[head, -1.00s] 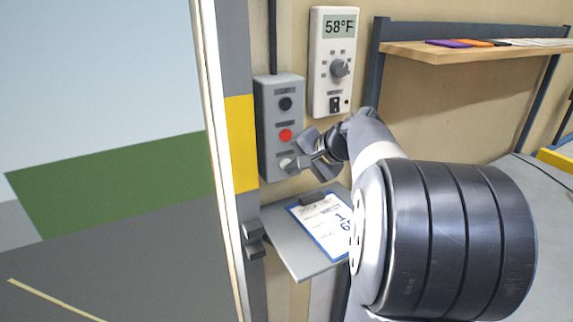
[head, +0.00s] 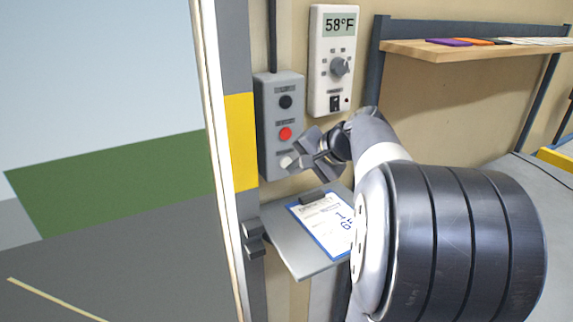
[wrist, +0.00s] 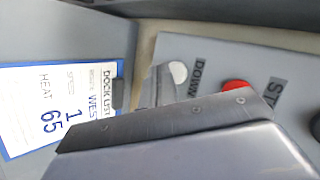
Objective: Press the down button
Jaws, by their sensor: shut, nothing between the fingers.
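The grey control box (head: 268,130) is on the wall beside the door frame, with a black button (head: 285,102) at the top, a red button (head: 285,134) in the middle and a pale down button (head: 286,161) at the bottom. In the wrist view the pale button (wrist: 178,72) sits beside the "DOWN" label (wrist: 197,79). My gripper (head: 300,164) is shut and empty, its tip just right of the down button. In the wrist view, my gripper's tip (wrist: 153,85) appears close beside the button. I cannot tell whether they touch.
A clipboard (head: 313,240) lies on a grey shelf (head: 290,255) below the box. A thermostat panel (head: 318,80) reading 58°F hangs to the upper right. A wooden shelf (head: 450,50) is at the right. The yellow-marked door frame (head: 240,140) is close on the left.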

